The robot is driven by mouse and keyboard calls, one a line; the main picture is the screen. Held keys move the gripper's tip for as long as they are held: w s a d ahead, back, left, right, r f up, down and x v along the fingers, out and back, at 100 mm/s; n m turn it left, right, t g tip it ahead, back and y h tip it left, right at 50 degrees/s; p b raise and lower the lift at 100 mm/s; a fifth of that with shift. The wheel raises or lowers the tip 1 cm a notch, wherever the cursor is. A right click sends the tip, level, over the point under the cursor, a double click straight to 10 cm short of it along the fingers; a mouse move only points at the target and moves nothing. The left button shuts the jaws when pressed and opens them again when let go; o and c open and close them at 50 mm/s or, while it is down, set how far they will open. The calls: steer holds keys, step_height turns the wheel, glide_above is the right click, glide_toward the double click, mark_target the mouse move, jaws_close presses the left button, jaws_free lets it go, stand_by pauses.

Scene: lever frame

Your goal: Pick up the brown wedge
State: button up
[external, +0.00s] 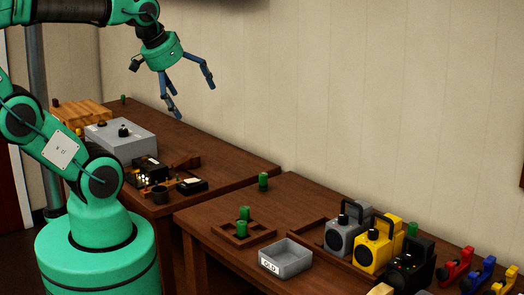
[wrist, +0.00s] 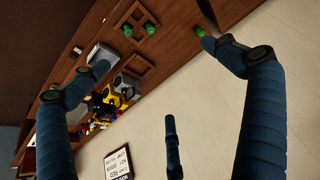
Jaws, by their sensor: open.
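A low brown piece (external: 186,162) lies on the left table, just behind and right of a black box. It looks like the brown wedge, but it is small and dark against the brown wood, so its exact shape is hard to tell. I cannot make it out in the wrist view. My gripper (external: 193,102) is open and empty, high above the left table, with its blue fingers spread. In the wrist view my gripper (wrist: 155,57) has its fingers wide apart with nothing between them.
The right table has a square wooden frame (external: 222,237), a grey bin (external: 286,262), green cylinders and a yellow device (external: 372,252). A wall stands behind.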

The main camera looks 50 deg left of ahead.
steer(key=c, duration=0.8)
steer(key=shift+o, duration=0.2)
steer(key=w+a+f+n+g, duration=0.1)
steer(key=w+a+f+n, duration=0.2)
steer(key=w+a+n, duration=0.65)
steer(key=w+a+f+n, duration=0.4)
steer(key=w+a+n, duration=0.4)
steer(key=w+a, duration=0.25)
steer(key=w+a+f+n, duration=0.1)
steer(key=a+f+n, duration=0.4)
steer(key=a, duration=0.5)
steer(key=w+a+f+n+b, duration=0.1)
steer(key=a+f+n, duration=0.5)
steer(key=a+f, duration=0.3)
steer(key=w+a+f+n, duration=0.1)
steer(key=a+f+n, duration=0.4)
steer(key=a, duration=0.5)
steer(key=shift+w+a+f+h, duration=0.25)
steer(key=shift+a+f+h, duration=0.15)
steer(key=shift+f, duration=0.5)
